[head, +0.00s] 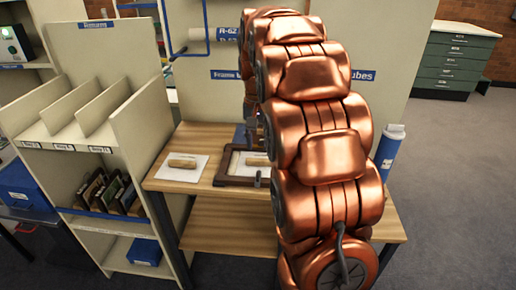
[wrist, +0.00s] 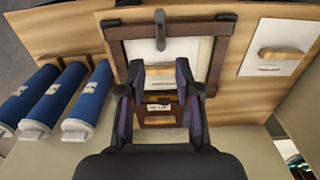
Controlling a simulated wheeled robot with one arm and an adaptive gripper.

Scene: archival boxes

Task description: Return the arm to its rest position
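My copper arm (head: 318,130) rises in front of the wooden table (head: 205,140) in the head view and hides much of its right side. My gripper (wrist: 158,92) shows in the wrist view with its two dark fingers spread apart. No object is clearly held between them. A dark wooden frame (wrist: 122,50) with a white sheet lies beyond and below the fingers. The frame also shows in the head view (head: 222,172), partly behind my arm. My gripper is mostly hidden in the head view.
A white sheet (head: 163,173) with a small wooden block (head: 182,163) lies left of the frame. Blue tubes (wrist: 78,83) lie at the left in the wrist view. A blue tube (head: 388,150) stands right of my arm. A shelf unit (head: 132,125) stands left; floor at right is clear.

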